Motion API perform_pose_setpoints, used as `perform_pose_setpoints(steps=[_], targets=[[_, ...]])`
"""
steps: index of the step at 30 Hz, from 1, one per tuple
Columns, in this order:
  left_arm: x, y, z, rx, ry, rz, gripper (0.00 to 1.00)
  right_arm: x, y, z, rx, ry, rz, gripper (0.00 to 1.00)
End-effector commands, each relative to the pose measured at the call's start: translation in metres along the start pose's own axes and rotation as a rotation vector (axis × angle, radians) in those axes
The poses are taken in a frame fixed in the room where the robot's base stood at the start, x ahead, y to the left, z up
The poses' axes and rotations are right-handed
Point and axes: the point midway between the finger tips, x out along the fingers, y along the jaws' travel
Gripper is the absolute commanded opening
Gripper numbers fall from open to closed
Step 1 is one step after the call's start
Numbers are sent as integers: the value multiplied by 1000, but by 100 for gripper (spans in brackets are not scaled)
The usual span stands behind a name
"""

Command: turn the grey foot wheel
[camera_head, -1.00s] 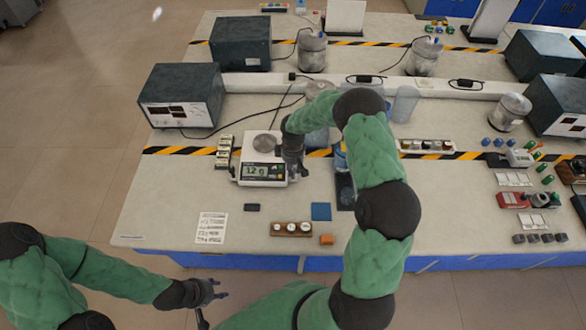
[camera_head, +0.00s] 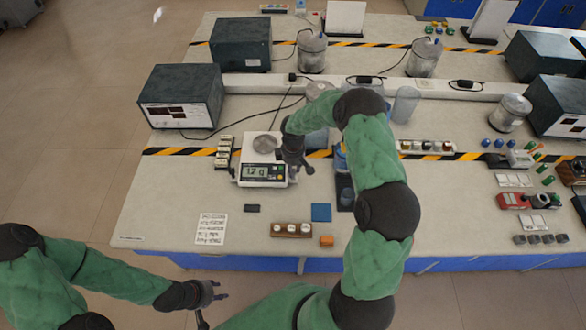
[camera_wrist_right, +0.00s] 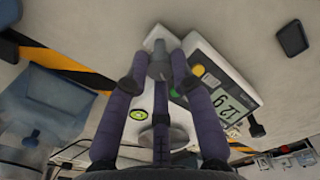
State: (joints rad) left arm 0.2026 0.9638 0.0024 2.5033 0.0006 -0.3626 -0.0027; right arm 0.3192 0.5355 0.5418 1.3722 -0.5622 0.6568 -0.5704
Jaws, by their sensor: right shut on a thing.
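A white balance (camera_head: 236,172) with a round metal pan (camera_head: 265,145) and a lit display (camera_head: 263,172) stands on the bench. In the right wrist view its casing (camera_wrist_right: 205,58) lies beyond my fingers, with a green bubble level (camera_wrist_right: 138,114) showing between them. My right gripper (camera_wrist_right: 160,72) is shut on the grey foot wheel (camera_wrist_right: 159,62) at the balance's edge; the fingers hide part of the wheel. In the head view my right gripper (camera_head: 300,164) is at the balance's right side. My left gripper (camera_head: 221,290) is open and empty, off the bench's front edge.
Small boxes (camera_head: 223,152) stand left of the balance. A dark instrument (camera_head: 181,96) stands behind left.

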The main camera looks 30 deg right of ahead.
Motion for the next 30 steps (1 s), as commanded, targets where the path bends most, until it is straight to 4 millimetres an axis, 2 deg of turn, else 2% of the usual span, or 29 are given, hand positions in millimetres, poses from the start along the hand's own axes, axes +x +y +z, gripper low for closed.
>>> perform_pose_setpoints(steps=[1, 3, 12, 16, 20, 30], targets=[[0, 0, 0, 0, 0, 0, 40, 1, -1, 1, 0, -3, -2, 33], [0, 0, 0, 0, 0, 0, 40, 1, -1, 1, 0, -2, -2, 48], [0, 0, 0, 0, 0, 0, 40, 0, 0, 0, 1, -1, 0, 48], [0, 0, 0, 0, 0, 0, 40, -7, 1, 0, 1, 0, 1, 48], [0, 0, 0, 0, 0, 0, 40, -25, 1, -1, 1, 2, 3, 48], [0, 0, 0, 0, 0, 0, 40, -90, 0, 0, 2, 1, 1, 48]])
